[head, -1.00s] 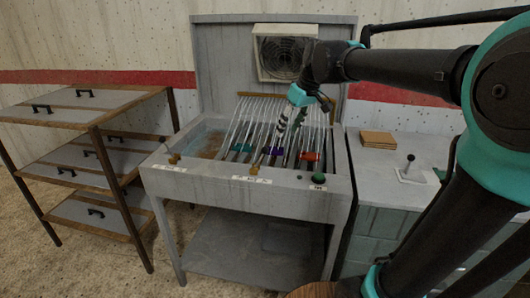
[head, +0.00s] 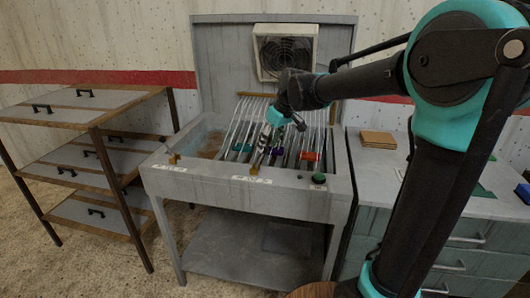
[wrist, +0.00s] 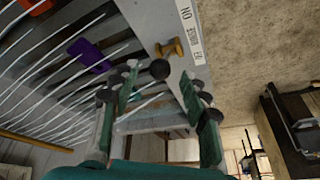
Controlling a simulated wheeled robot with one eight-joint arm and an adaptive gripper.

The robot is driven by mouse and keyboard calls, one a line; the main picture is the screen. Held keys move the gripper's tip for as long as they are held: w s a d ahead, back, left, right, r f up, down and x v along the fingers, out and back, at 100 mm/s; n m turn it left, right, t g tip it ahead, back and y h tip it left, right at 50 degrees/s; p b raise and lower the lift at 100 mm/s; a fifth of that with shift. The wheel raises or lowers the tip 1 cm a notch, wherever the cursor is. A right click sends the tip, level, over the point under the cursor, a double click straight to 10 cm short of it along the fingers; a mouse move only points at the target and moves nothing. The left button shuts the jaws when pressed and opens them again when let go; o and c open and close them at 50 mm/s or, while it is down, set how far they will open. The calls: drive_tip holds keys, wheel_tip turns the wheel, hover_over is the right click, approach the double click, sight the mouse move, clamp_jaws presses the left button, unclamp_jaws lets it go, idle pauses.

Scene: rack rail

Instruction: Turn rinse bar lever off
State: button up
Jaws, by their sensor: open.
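A small brass lever (head: 254,170) stands on the front rim of the grey sink, beside a white label. It also shows in the wrist view as a yellow-brass piece (wrist: 172,48), with a dark round knob (wrist: 160,70) near it. My gripper (head: 262,154) is just above and behind this lever, pointing down to the rim. In the wrist view my gripper (wrist: 162,86) is open, with the dark knob between the fingertips; I cannot tell whether they touch it. A second brass lever (head: 173,158) is at the rim's left end.
The grey sink (head: 240,200) holds white rack rails with purple (wrist: 90,57) and red-orange (head: 310,156) blocks. A green button (head: 318,178) is at the rim's right. A drawer shelf (head: 85,150) stands left. My arm partly covers the right counter (head: 378,165).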

sight(266, 148)
drive_tip(key=shift+x, duration=2.2)
clamp_jaws()
